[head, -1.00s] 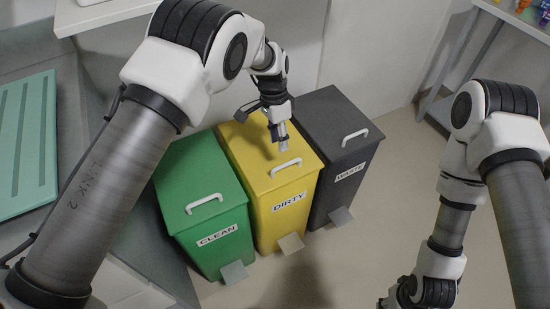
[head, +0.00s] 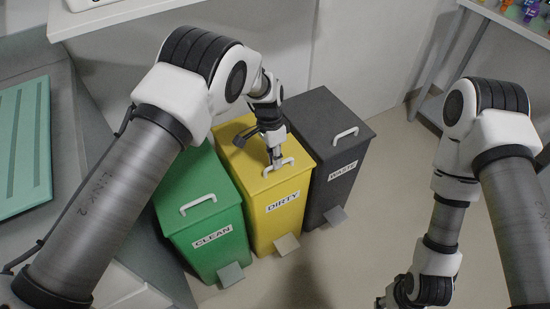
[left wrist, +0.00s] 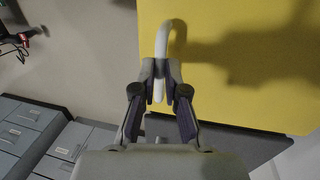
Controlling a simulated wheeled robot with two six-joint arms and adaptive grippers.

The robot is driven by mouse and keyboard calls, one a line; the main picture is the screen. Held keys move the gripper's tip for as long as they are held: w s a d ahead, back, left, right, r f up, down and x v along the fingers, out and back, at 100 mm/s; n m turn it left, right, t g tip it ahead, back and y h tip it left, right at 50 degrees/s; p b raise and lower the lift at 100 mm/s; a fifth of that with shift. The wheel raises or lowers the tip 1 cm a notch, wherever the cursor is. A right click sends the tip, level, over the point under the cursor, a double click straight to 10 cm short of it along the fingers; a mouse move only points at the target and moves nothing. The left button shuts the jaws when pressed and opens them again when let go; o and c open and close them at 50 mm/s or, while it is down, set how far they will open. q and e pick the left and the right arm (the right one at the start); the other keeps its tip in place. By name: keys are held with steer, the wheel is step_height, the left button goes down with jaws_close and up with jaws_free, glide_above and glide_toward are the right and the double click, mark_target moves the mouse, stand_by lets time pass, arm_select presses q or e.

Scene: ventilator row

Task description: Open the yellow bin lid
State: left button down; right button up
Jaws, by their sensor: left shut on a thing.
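The yellow bin (head: 277,213) labelled DIRTY stands between a green and a dark grey bin. Its yellow lid (head: 236,137) looks closed and has a white handle (head: 285,164) near the front edge. My left gripper (head: 275,162) is at that handle from above. In the left wrist view, its fingers (left wrist: 160,85) are closed around the white handle (left wrist: 163,45), with the yellow lid (left wrist: 235,60) behind. My right gripper (head: 385,301) hangs low at the bottom of the head view; its fingers are too small and dark to read.
The green CLEAN bin (head: 205,235) and the dark grey WASTE bin (head: 335,180) stand close on either side, with lids closed. A pedal (head: 287,244) sticks out at the yellow bin's foot. A counter with a teal tray (head: 22,150) is at left. Floor at right is clear.

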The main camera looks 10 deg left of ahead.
arm_select(q)
steer(key=shift+w+a+r+p, duration=0.15)
steer(key=shift+r+p, duration=0.15)
steer(key=shift+r, duration=0.3)
steer(key=w+a+r+g+h, duration=0.1)
steer(key=w+a+r, duration=0.1)
steer(key=r, duration=0.4)
steer(key=w+a+r+g+p, duration=0.1)
steer(key=w+a+r, duration=0.2)
steer(key=r, duration=0.4)
steer(key=shift+w+r+h+p, duration=0.15)
steer(key=shift+w+h+p, duration=0.2)
steer(key=shift+w, duration=0.4)
